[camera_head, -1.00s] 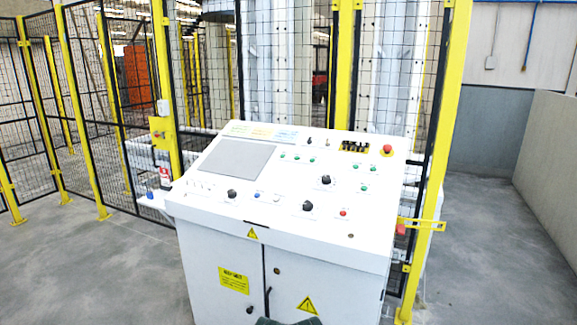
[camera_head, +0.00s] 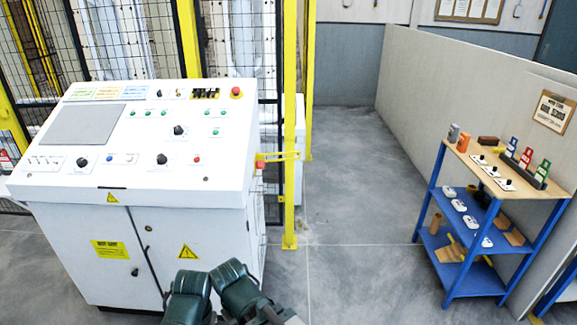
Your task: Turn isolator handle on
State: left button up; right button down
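A white control console (camera_head: 135,195) stands at left, with a sloped panel and cabinet doors below. Its panel carries several black rotary knobs, among them one near the middle (camera_head: 178,130) and one near the front (camera_head: 161,159). A red emergency button (camera_head: 236,91) sits at the panel's back right corner. I cannot tell which part is the isolator handle. Two dark green rounded parts of my own arms show at the bottom, in front of the cabinet. My left and right grippers are not visible, and nothing of mine is seen touching the console.
A blue shelf rack (camera_head: 436,190) with a wooden top holds knobs, tags and small parts at right, beside a grey partition wall (camera_head: 455,85). Yellow-framed mesh fencing (camera_head: 291,200) stands behind the console. The grey floor (camera_head: 355,170) between console and rack is clear.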

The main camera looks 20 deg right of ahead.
aim_at(261, 163)
jog(key=k+l+z, duration=0.1)
jog(key=l, duration=0.35)
jog(key=k+l+z, duration=0.1)
jog(key=l, duration=0.4)
jog(key=i+l+z, duration=0.1)
jog(key=i+l, duration=0.2)
jog(key=i, duration=0.25)
jog(key=i+l, duration=0.2)
jog(key=i, duration=0.35)
jog(key=i+l+z, duration=0.15)
jog(key=i, duration=0.35)
jog(key=i+l+z, duration=0.1)
jog(key=i+l, duration=0.2)
jog(key=i, duration=0.3)
